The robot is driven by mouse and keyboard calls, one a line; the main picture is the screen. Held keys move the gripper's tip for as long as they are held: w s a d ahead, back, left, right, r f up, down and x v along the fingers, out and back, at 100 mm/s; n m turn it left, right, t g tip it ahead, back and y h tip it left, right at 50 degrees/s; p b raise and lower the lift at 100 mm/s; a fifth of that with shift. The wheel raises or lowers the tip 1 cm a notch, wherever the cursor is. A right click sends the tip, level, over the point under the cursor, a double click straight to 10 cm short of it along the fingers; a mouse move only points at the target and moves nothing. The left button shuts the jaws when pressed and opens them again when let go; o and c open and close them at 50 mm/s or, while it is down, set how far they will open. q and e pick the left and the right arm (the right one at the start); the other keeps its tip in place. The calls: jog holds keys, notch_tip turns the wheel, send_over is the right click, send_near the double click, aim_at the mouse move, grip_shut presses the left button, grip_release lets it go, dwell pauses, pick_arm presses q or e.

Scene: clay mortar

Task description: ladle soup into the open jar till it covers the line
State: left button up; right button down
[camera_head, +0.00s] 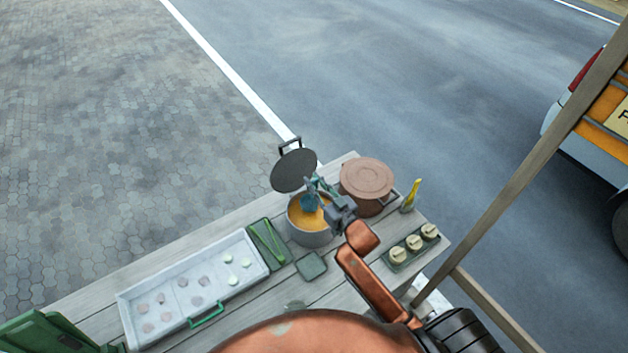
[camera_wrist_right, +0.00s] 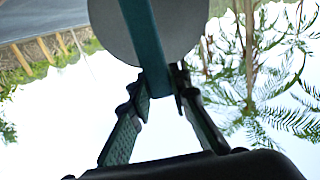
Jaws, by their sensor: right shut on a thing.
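A grey metal pot (camera_head: 310,238) with orange soup (camera_head: 318,219) stands on the wooden table. My right gripper (camera_head: 318,190) is above the pot, shut on a teal ladle. The ladle's handle shows between the fingers (camera_wrist_right: 160,88) in the right wrist view, as a teal bar (camera_wrist_right: 147,40). The ladle's lower end is over or in the soup; I cannot tell which. Three cream-topped jars (camera_head: 414,242) stand on a green tray at the right. I cannot make out an open jar or its line; my arm hides part of the table. My left gripper is not in view.
A dark round lid (camera_head: 294,170) is tilted up behind the pot. A brown lidded pot (camera_head: 367,185) and a yellow bottle (camera_head: 411,196) stand to the right. A white crate (camera_head: 215,262) lies left of a green tray (camera_head: 267,243). A small green mat (camera_head: 311,266) lies in front of the pot.

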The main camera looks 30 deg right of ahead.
notch_tip(320, 180, down, 6)
jog(key=b, duration=0.3)
jog(key=shift+f+b, duration=0.3)
jog(key=shift+f, duration=0.05)
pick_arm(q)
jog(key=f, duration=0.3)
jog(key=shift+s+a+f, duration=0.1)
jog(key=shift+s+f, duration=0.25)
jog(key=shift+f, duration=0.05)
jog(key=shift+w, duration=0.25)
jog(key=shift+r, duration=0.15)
pick_arm(e)
jog(key=shift+r, duration=0.2)
